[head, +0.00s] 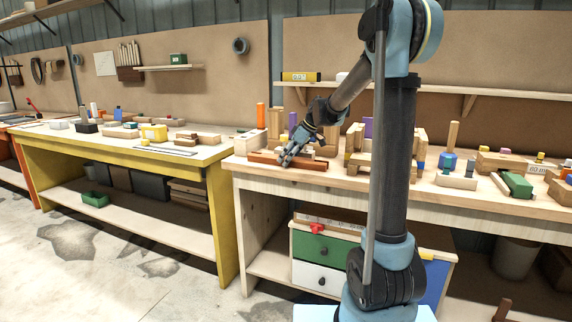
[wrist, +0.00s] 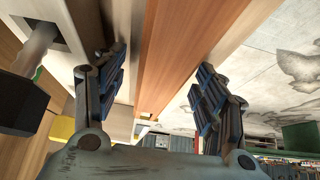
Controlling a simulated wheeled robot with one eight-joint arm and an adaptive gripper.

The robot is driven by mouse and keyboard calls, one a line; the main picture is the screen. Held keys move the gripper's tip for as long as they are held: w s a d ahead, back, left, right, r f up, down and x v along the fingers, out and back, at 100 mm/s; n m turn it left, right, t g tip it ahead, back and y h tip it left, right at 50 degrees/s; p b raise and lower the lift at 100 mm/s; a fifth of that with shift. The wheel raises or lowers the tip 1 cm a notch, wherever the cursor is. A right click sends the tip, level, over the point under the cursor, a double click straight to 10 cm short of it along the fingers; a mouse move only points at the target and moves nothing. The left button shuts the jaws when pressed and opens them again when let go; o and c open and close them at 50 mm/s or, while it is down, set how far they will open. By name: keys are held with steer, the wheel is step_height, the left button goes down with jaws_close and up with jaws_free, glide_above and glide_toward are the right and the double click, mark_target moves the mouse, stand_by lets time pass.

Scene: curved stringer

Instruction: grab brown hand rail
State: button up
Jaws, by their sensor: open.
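The brown hand rail (head: 311,165) is a long reddish-brown bar lying along the front of the light wood workbench (head: 340,180). In the wrist view the rail (wrist: 178,45) runs lengthwise between the two fingers. My gripper (head: 286,160) is over the rail's middle in the head view and hides part of it. In the wrist view my gripper (wrist: 162,62) is open, with one finger on each side of the rail. A gap shows between the rail and each finger. I cannot tell how far the fingertips reach down beside it.
Wooden blocks stand close behind the rail, with an orange cylinder (head: 260,115) at the left. In the wrist view a dark-ended metal rod (wrist: 38,50) lies near the left finger. The floor (wrist: 285,50) is open beyond the bench's front edge. A yellow bench (head: 225,215) stands left.

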steer(key=c, duration=1.4)
steer(key=shift+r, duration=0.1)
